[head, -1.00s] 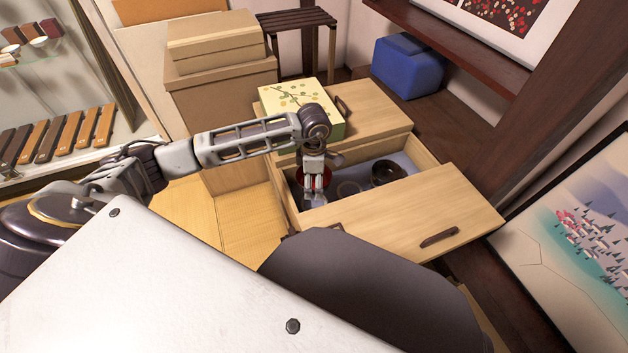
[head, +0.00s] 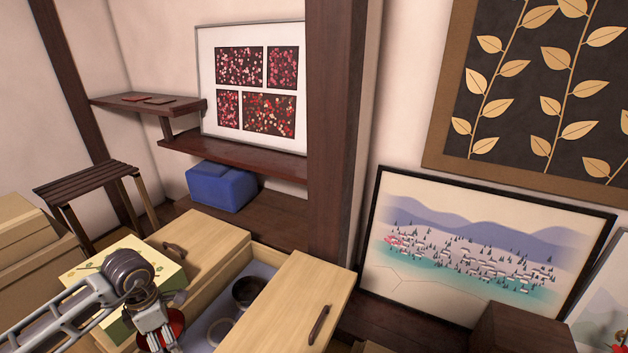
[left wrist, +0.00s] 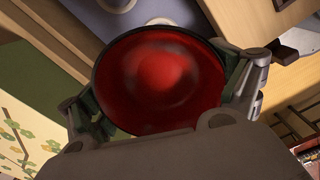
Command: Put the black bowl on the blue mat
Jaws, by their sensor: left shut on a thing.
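A bowl with a red inside and a thin black rim (left wrist: 160,75) fills the middle of the left wrist view. My left gripper (head: 160,340) is shut on this bowl, a finger at each side of it. In the head view the red of the bowl (head: 176,324) shows beside the fingers, at the open drawer. Most of the bowl's outside is hidden. A second dark round vessel (head: 247,291) sits in the drawer, to the right of the gripper. I see no blue mat. My right gripper is not in view.
The open wooden drawer (head: 290,310) has a grey-blue bottom and a pale ring-shaped thing (head: 219,331). A patterned box (head: 115,268) stands behind my left wrist. A blue case (head: 221,187), a slatted stool (head: 85,184) and a dark wooden post (head: 337,130) stand farther back.

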